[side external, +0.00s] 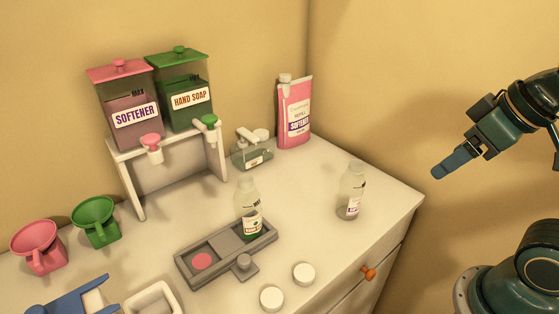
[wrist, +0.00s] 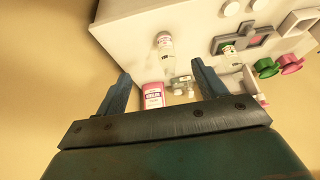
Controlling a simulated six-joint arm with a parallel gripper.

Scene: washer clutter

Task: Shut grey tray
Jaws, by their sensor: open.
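The grey tray (side external: 223,240) lies on the white counter in the side view, with a round grey knob (side external: 244,261) at its front edge. A pink disc (side external: 202,261) shows in its left recess. A clear bottle with green liquid (side external: 249,212) stands upright at its right part and hides some of it. The tray also shows small in the wrist view (wrist: 257,41). My gripper (side external: 438,172) is raised at the right, well away from the tray. Its two fingers are apart and empty in the wrist view (wrist: 158,85).
A clear bottle (side external: 351,192) stands to the tray's right. Two white caps (side external: 303,273) lie in front. Softener and hand soap dispensers (side external: 160,105) stand on a white rack behind. A pink refill pouch (side external: 294,115) is at the back. A drawer has an orange knob (side external: 368,273).

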